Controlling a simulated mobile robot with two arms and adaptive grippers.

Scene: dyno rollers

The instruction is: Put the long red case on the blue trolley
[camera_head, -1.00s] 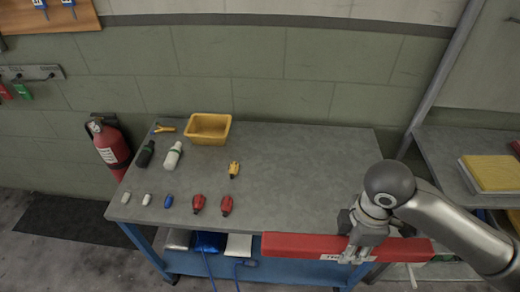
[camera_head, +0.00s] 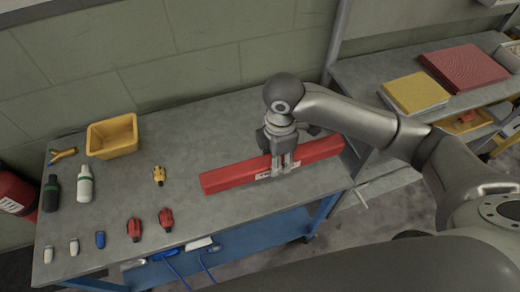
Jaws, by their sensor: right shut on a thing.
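The long red case (camera_head: 226,179) is over the right part of the grey top of the blue trolley (camera_head: 200,130), lying roughly level and slightly slanted. I cannot tell whether its underside touches the top. My right gripper (camera_head: 284,166) is shut on the case near its middle, from above, next to a white label. The arm reaches in from the right. My left gripper does not show.
On the trolley's left side are a yellow bin (camera_head: 112,137), dark and white bottles, red connectors (camera_head: 134,229), a small yellow one (camera_head: 159,176) and several small pieces. A shelf bench with a yellow pad (camera_head: 414,93) and a red pad (camera_head: 468,68) stands at right.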

